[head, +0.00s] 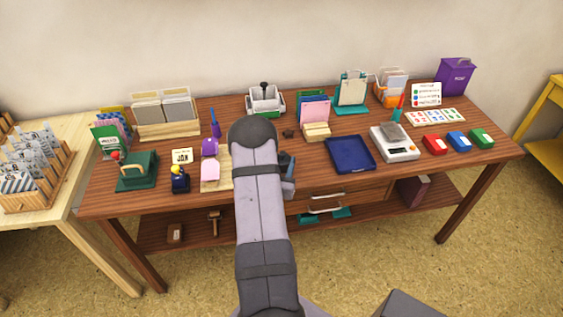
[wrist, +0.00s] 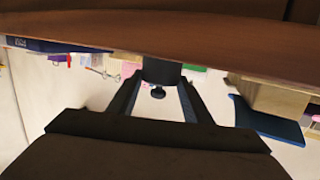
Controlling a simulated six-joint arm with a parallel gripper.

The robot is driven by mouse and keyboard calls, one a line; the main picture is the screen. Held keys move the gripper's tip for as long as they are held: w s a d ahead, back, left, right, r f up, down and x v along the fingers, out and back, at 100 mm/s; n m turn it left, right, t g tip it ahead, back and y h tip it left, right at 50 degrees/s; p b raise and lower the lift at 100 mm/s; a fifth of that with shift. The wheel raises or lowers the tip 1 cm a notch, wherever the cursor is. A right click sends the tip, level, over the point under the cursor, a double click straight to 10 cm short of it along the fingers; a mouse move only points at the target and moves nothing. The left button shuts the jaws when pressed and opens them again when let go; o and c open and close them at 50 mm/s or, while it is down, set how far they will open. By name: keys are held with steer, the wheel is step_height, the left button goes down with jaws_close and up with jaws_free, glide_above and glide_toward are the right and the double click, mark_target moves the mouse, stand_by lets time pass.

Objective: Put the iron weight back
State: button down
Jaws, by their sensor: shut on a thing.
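The iron weight (wrist: 161,72) is a dark cylinder with a small round knob. In the wrist view it sits between the two fingers of my gripper (wrist: 162,82), which is shut on it. Its far end lies close to the brown table surface in that view, but I cannot tell whether it touches. In the head view my own arm covers the middle of the table and hides the weight and most of my gripper. The brown table (head: 245,214) carries many stationery items.
A blue tray (head: 350,154) and a white scale (head: 394,142) stand right of my arm. Red (head: 434,144), blue (head: 458,140) and green (head: 481,137) inkpads lie farther right. A green press (head: 137,171) stands at left.

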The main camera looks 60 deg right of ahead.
steer(key=shift+d, duration=0.1)
steer(key=c, duration=0.9)
jaws_free()
steer(key=shift+a+r, duration=0.1)
steer(key=shift+a, duration=0.1)
steer(key=b+v, duration=0.2)
steer(key=v, duration=1)
steer(key=shift+d, duration=0.1)
